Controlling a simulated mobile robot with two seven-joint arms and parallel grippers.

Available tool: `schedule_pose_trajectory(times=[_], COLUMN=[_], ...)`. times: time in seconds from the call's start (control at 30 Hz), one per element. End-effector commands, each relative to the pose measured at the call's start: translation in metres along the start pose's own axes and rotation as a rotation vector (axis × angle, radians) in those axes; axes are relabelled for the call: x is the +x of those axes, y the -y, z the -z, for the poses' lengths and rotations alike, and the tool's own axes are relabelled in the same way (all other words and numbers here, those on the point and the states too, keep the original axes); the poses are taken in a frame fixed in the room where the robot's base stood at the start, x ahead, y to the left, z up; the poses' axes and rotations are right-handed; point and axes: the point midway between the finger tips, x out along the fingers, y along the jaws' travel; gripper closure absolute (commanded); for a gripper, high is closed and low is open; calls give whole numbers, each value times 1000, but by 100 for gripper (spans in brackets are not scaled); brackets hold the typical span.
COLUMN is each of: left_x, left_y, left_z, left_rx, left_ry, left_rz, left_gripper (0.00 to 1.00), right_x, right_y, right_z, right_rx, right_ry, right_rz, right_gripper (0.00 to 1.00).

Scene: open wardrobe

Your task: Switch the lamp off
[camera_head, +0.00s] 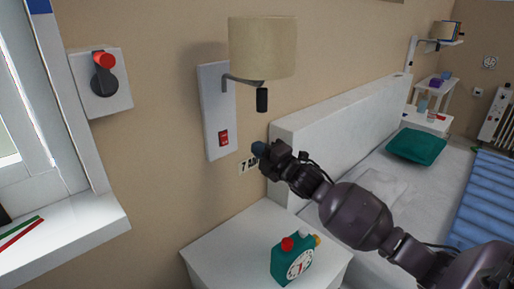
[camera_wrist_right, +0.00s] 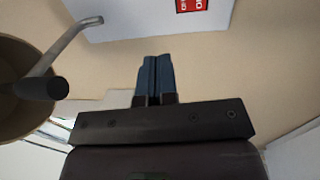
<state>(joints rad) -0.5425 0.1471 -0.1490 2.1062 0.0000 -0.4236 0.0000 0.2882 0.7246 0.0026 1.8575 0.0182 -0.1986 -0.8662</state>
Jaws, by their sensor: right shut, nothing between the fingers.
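The wall lamp has a beige shade (camera_head: 262,48) on a bent metal arm, fixed to a white wall plate (camera_head: 212,85). A red rocker switch (camera_head: 224,138) sits low on that plate. The switch also shows at the top edge of the right wrist view (camera_wrist_right: 191,4), partly cut off. My right gripper (camera_head: 259,149) is shut and empty, to the right of the switch and a little lower, apart from it. Its blue fingertips lie together in the right wrist view (camera_wrist_right: 155,78). My left gripper is not in view.
A white bedside table (camera_head: 222,250) below holds a green clock (camera_head: 292,260) with a red button. The bed's white headboard (camera_head: 340,112) stands right behind my right arm. A red-handled rotary switch (camera_head: 103,74) and a window (camera_head: 22,110) are at left.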

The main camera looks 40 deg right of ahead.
Motion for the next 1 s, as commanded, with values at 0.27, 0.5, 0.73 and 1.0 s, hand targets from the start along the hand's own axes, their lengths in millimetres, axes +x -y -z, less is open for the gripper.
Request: schedule_pose_trajectory(times=[0.27, 0.5, 0.73, 1.0], left_x=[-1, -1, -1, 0], left_y=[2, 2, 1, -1], left_z=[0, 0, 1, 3], left_rx=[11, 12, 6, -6], left_ry=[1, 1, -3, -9], left_rz=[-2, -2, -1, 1], left_gripper=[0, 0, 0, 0], right_x=[0, 0, 0, -19], right_y=[0, 0, 1, 30], right_z=[0, 0, 0, 28], right_rx=[0, 16, 204, 548], right_ry=[0, 0, 16, 42], right_rz=[0, 0, 17, 77], right_gripper=[100, 100, 100, 100])
